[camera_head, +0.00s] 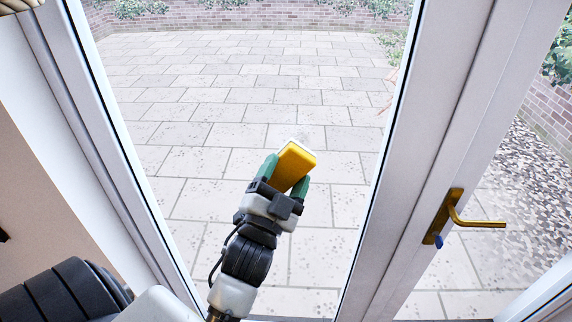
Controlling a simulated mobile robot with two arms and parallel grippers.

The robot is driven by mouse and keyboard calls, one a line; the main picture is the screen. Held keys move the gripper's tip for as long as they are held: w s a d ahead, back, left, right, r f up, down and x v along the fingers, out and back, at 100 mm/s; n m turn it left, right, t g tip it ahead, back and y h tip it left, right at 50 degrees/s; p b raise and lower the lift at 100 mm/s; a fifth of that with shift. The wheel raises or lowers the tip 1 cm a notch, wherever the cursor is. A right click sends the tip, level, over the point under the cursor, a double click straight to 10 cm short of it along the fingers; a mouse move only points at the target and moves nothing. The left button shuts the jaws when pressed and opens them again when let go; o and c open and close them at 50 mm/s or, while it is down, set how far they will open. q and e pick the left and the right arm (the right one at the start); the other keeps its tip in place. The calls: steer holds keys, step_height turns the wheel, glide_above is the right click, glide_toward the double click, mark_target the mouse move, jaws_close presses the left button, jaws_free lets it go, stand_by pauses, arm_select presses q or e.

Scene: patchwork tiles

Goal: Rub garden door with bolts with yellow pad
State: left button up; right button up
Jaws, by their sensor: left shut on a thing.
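My left gripper (285,179) is shut on the yellow pad (290,167), with one green fingertip on each side of it. The pad is a yellow block with a pale far edge, and it is tilted. It is in front of the large glass pane of the white-framed garden door (428,130). A faint pale smudge shows on the glass around the pad's far edge; I cannot tell for sure whether the pad touches the glass. A brass handle (455,215) sits on the door frame at the right. No bolts are clear to see. My right gripper is not in view.
The left door frame post (100,150) stands beside my arm, with a pale wall (50,190) to its left. The brass handle sticks out at the right. Paving and a brick wall (250,18) lie beyond the glass. The pane around the pad is clear of objects.

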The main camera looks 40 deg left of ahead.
arm_select(q)
steer(key=shift+s+d, duration=0.25)
steer(key=shift+s, duration=0.2)
steer(key=shift+s+d+f, duration=0.1)
steer(key=shift+s+d, duration=0.4)
steer(key=shift+s, duration=0.3)
steer(key=shift+s+d, duration=0.3)
steer(key=shift+s, duration=0.25)
steer(key=shift+w+a+r, duration=0.1)
steer(key=shift+w+r, duration=0.1)
